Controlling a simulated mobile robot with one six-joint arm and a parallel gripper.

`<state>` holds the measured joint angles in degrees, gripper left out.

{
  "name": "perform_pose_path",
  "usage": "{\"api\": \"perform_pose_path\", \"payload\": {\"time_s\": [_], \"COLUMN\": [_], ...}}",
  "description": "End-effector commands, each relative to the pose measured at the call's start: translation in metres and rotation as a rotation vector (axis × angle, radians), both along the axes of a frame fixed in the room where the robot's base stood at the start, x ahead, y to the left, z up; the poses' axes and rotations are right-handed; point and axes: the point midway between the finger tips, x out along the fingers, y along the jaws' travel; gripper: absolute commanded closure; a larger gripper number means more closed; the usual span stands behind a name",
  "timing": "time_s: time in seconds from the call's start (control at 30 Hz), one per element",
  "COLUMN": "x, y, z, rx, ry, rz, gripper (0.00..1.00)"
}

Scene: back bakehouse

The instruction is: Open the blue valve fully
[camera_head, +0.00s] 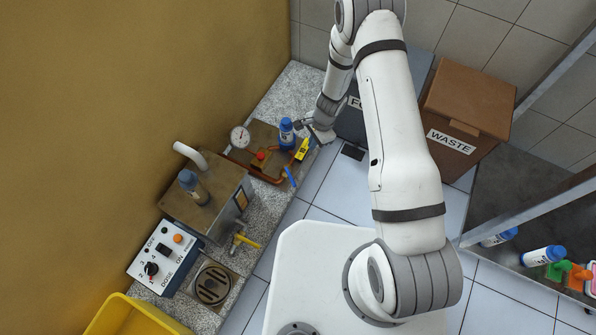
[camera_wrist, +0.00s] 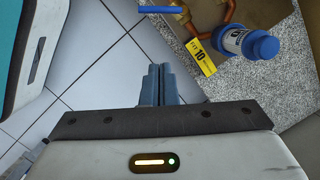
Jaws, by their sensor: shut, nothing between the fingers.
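The blue valve lever (camera_head: 290,177) sticks out at the front edge of the counter, at the end of the copper pipework. It also shows at the top of the wrist view as a blue bar (camera_wrist: 156,9), lying across the picture beside a brass fitting. My gripper (camera_wrist: 160,68) is shut and empty, its fingers together. In the wrist view its tips are below the lever and apart from it. In the head view my gripper (camera_head: 304,127) is by the counter's far front end, close to the blue-capped bottle.
The blue-capped bottle (camera_wrist: 248,42) and a yellow tag (camera_wrist: 202,55) are just right of my fingertips. A yellow lever (camera_head: 247,240) sits nearer along the counter (camera_head: 225,318). Waste bin (camera_head: 468,100) stands behind. Floor tiles before the counter are clear.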

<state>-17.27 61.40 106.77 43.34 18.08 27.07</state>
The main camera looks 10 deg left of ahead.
Motion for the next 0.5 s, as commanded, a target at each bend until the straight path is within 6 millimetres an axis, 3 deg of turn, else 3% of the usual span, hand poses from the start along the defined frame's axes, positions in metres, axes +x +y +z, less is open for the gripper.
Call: {"api": "perform_pose_path", "payload": {"time_s": [0.1, 0.5], "x": [-0.010, -0.020], "y": [0.002, 0.007], "z": [-0.030, -0.086], "rx": [-0.024, -0.043], "ry": [0.023, 0.036], "rz": [-0.054, -0.095], "gripper": [1.00, 1.00]}}
